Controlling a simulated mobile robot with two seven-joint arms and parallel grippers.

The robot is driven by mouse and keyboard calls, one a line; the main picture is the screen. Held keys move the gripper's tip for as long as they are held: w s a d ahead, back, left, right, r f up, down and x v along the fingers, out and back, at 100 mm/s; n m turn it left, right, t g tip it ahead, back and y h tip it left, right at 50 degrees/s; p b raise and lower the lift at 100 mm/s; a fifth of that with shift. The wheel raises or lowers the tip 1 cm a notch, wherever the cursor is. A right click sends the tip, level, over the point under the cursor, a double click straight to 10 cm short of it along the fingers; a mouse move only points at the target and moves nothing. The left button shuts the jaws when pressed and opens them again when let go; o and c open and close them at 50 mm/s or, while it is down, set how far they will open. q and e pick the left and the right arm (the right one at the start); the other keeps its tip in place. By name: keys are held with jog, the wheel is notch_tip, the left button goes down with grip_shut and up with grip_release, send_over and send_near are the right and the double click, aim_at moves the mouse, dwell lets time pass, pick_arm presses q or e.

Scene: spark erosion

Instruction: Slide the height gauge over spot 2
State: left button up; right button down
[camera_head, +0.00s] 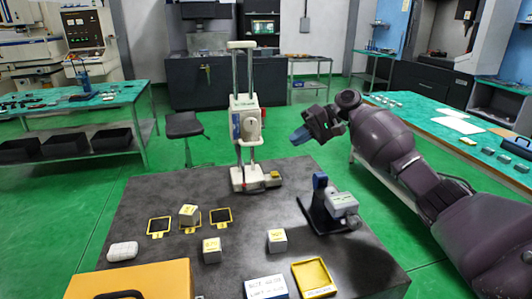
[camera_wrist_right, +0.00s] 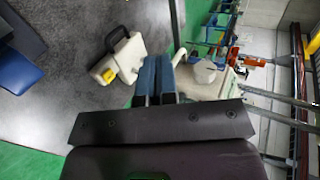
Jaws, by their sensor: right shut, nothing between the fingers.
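The white height gauge (camera_head: 246,115) stands upright on twin columns at the back of the dark table. A small yellow-topped block (camera_head: 272,176) is at its base's right side. Its base (camera_wrist_right: 130,52) also shows in the right wrist view. Three yellow-framed spots (camera_head: 221,217) lie in a row in front of it, left of the gauge; their numbers are unreadable. A cube (camera_head: 188,212) sits at the middle spot and partly hides it. My right gripper (camera_head: 299,136) is in the air right of the gauge, apart from it. Its blue fingers (camera_wrist_right: 156,78) are shut and empty. My left gripper is out of view.
A blue-and-dark stand with a grey device (camera_head: 343,204) is on the table's right. The strip between gauge and spots looks clear.

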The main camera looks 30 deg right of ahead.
jog(key=a+r+x, duration=0.1)
jog(key=x, duration=1.2)
jog(key=shift+r+p, duration=0.35)
jog(key=shift+p, duration=0.05)
jog(key=shift+w+a, duration=0.1)
jog(key=w+a+p, duration=0.3)
jog(key=a, duration=1.2)
jog(key=shift+w, duration=0.4)
